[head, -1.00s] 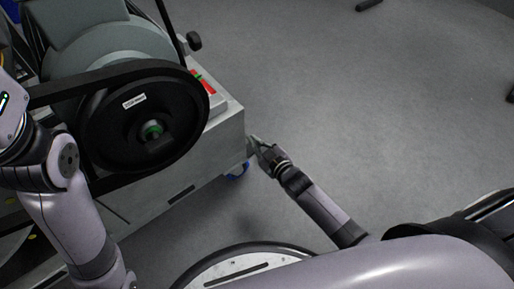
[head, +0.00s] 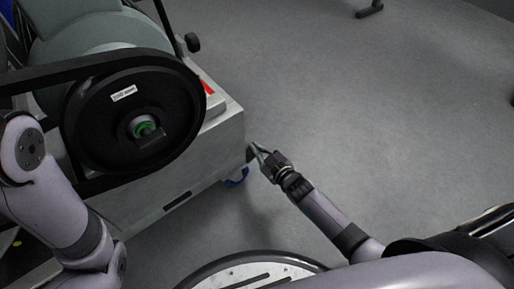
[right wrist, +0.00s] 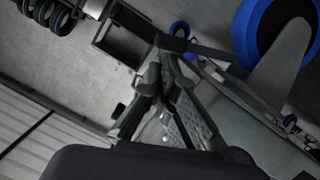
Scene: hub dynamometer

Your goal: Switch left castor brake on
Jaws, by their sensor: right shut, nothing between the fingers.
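The machine's grey base (head: 205,155) has a blue-wheeled castor (head: 238,178) under its near right corner. In the right wrist view a large blue-rimmed castor wheel (right wrist: 252,25) fills the upper right. My right gripper (head: 256,149) is shut and empty beside that corner, a little above the castor. In the right wrist view its fingers (right wrist: 167,45) come together left of the large wheel. I cannot make out the brake lever or whether the fingers touch anything. My left arm enters from the left, but its gripper is out of view.
A black pulley wheel (head: 135,115) with a belt sits on the machine's near side. A red panel (head: 208,87) lies on the base top. A smaller blue wheel (right wrist: 180,55) shows beyond my fingers.

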